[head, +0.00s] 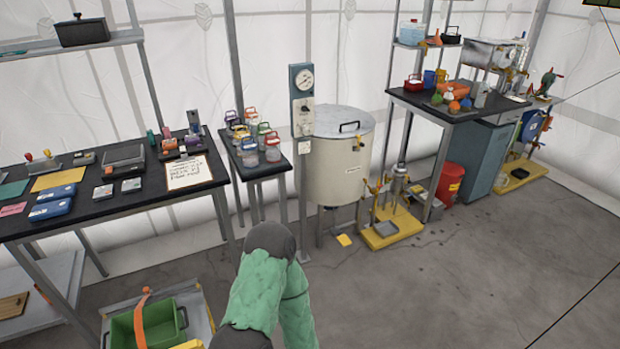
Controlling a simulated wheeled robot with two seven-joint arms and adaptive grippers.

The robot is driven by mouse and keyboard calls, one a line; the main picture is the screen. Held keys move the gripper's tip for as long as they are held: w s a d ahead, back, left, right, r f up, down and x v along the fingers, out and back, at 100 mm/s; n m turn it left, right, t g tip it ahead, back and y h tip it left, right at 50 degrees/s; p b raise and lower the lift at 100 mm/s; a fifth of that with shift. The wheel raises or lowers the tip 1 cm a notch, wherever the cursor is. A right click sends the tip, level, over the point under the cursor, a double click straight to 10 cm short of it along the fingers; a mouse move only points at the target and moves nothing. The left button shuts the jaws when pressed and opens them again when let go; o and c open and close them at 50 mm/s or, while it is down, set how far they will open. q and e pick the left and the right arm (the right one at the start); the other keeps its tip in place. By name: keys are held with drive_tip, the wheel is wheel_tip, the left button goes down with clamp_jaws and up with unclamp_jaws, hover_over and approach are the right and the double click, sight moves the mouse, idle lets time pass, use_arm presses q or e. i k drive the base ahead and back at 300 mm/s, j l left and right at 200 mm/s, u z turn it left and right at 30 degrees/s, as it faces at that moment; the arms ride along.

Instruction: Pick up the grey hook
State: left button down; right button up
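I cannot make out a grey hook anywhere in the head view; if one is there, it is too small or hidden. A green-covered arm link of mine with dark grey joints rises at the bottom centre, but no fingers show on it. Neither my left nor my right gripper is visible, so I cannot see whether anything is held.
A black table (100,215) with pads and stamps stands left. Beside it are a small jar table (272,171) and a lidded vat (338,170). A loaded bench (425,100) stands right. A green crate (163,322) is lower left. The right foreground floor is clear.

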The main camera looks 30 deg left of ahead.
sight(146, 289)
drive_tip(key=i+l+u, duration=0.2)
drive_tip(key=i, duration=0.35)
drive_tip(key=i+l+u, duration=0.2)
drive_tip(key=i, duration=0.3)
drive_tip(key=i+u, duration=0.25)
drive_tip(key=u, duration=0.25)
drive_tip(key=i+u, duration=0.25)
drive_tip(key=u, duration=0.25)
drive_tip(key=i+l+u, duration=0.15)
drive_tip(key=u, duration=0.3)
drive_tip(key=i+l+u, duration=0.25)
drive_tip(key=u, duration=0.25)
drive_tip(key=i+u, duration=0.7)
drive_tip(key=u, duration=0.15)
drive_tip(key=i+l+u, duration=0.2)
drive_tip(key=u, duration=0.2)
drive_tip(key=i+l+u, duration=0.3)
drive_tip(key=u, duration=0.15)
drive_tip(key=i+l, duration=0.1)
drive_tip(key=i, duration=0.35)
